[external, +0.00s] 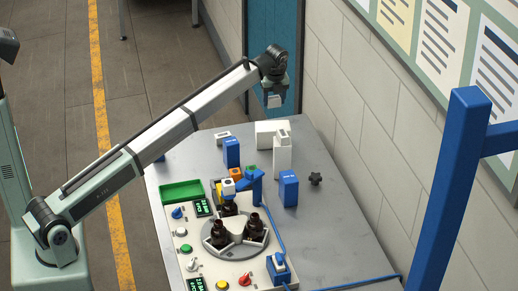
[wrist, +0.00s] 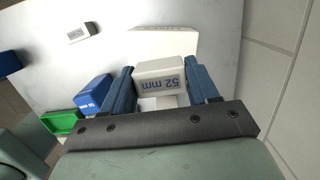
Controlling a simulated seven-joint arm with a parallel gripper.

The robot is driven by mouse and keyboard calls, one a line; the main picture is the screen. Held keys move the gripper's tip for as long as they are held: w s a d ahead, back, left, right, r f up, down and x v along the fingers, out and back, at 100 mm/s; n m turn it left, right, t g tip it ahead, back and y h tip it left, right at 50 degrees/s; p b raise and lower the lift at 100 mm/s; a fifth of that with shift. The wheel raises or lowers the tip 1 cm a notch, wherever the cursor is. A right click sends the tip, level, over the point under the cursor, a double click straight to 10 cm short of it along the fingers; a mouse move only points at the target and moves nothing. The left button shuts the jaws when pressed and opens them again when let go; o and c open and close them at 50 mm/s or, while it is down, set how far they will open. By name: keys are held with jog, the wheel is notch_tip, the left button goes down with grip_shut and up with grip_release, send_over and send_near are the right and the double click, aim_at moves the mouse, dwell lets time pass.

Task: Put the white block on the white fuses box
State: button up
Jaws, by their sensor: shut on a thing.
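A white block marked "52 mm" (wrist: 160,77) is held between the two blue fingers of my gripper (wrist: 162,90). The block also shows in the external view (external: 274,101), high above the table's back part. My gripper (external: 273,88) is shut on it. A wide white box (external: 268,131) lies at the table's back edge; in the wrist view it shows behind the held block (wrist: 165,43). A tall white box (external: 282,160) stands just in front of it.
A small white block (external: 222,137) lies left of the wide box. Blue boxes (external: 232,153) (external: 289,188) stand either side of the tall one. A green tray (external: 182,191) and a fixture with amber bottles (external: 254,226) are nearer. The wall is at right.

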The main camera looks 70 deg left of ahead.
aim_at(274, 100)
jog(key=shift+f, duration=4.35)
jog(key=shift+f, duration=0.1)
jog(key=o, duration=1.1)
jog(key=shift+c, duration=0.2)
jog(key=r, duration=0.4)
jog(key=d+r, duration=0.1)
jog(key=r, duration=0.7)
jog(key=shift+d+r, duration=0.1)
jog(key=shift+d, duration=0.3)
jog(key=shift+s, duration=0.1)
